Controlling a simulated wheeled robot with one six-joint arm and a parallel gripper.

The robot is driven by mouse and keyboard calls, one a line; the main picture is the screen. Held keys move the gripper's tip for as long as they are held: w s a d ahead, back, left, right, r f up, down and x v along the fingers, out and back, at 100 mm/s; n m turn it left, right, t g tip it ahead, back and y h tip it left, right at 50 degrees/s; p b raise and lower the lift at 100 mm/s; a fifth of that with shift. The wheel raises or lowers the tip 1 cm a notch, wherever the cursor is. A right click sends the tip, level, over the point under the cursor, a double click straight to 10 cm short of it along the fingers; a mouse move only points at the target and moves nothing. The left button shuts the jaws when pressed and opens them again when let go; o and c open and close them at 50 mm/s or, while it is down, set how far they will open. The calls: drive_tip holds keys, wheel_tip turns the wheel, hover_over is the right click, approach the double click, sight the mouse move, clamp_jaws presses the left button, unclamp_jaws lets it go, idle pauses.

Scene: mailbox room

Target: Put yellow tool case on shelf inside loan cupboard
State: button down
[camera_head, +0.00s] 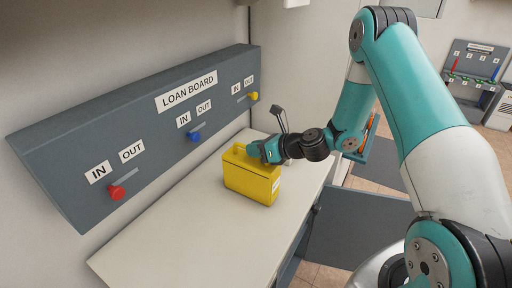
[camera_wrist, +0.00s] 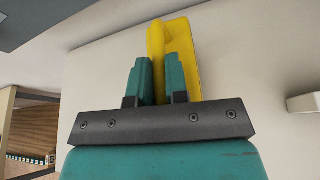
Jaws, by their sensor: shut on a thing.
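The yellow tool case (camera_head: 250,183) is upright at the white counter (camera_head: 150,245), below the loan board. I cannot tell whether its base touches the counter. My gripper (camera_head: 257,150) is shut on the top of the case, reaching in from the right. In the wrist view, yellow of the case (camera_wrist: 180,45) shows between and beyond the two teal fingers of my gripper (camera_wrist: 158,75). A grey panel (camera_head: 345,222), perhaps an open cupboard door, stands below the counter's right side. No shelf inside a cupboard shows clearly.
The grey loan board (camera_head: 140,125) slopes along the wall with red (camera_head: 117,192), blue (camera_head: 195,137) and yellow (camera_head: 254,96) sliding knobs. The counter's near end is bare.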

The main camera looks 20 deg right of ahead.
drive_tip(key=c, duration=1.5)
unclamp_jaws()
drive_tip(key=shift+f, duration=0.1)
drive_tip(key=o, duration=0.4)
